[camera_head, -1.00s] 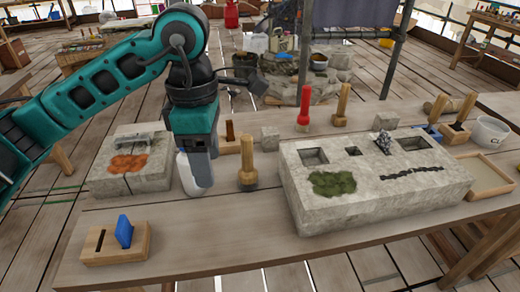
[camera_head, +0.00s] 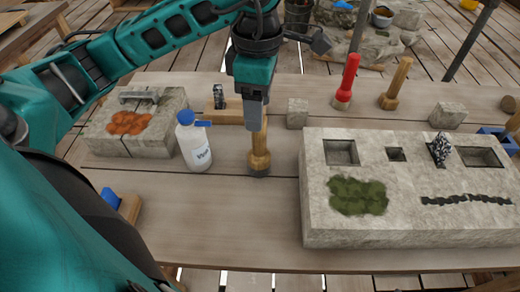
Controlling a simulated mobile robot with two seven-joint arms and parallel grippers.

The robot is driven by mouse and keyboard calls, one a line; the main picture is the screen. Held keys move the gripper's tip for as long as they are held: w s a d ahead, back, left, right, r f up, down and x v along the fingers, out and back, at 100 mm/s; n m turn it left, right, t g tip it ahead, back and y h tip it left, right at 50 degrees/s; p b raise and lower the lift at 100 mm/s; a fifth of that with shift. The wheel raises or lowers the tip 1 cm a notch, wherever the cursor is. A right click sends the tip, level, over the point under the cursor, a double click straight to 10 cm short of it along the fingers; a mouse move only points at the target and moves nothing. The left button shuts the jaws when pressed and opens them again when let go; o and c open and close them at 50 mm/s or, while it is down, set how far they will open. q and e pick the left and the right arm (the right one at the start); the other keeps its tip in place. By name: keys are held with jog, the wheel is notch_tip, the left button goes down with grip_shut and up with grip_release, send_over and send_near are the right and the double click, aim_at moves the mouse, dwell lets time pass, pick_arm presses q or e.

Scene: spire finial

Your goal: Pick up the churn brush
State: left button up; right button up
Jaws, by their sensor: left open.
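A wooden-handled tool with a dark lower end (camera_head: 259,162), apparently the churn brush, stands upright on the table left of the big stone block. My left gripper (camera_head: 257,122) points down right over its handle top. The jaws are open, and the handle's upper part is hidden behind or between the fingers. I cannot tell whether they touch it. A red-handled tool (camera_head: 346,82) and another wooden-handled tool (camera_head: 396,84) stand farther back to the right. My right gripper is not in view.
A white bottle with a blue cap (camera_head: 195,145) stands close left of the brush. The big stone block (camera_head: 400,228) with square holes lies to the right. A small stone cube (camera_head: 297,113) is behind. A stone slab (camera_head: 150,148) is at left. The table's front middle is clear.

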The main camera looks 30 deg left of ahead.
aim_at(259, 146)
pick_arm(q)
jog(key=f, duration=0.7)
jog(key=shift+w+f, duration=0.15)
jog(key=shift+w, duration=0.05)
jog(key=shift+c, duration=0.2)
grip_shut()
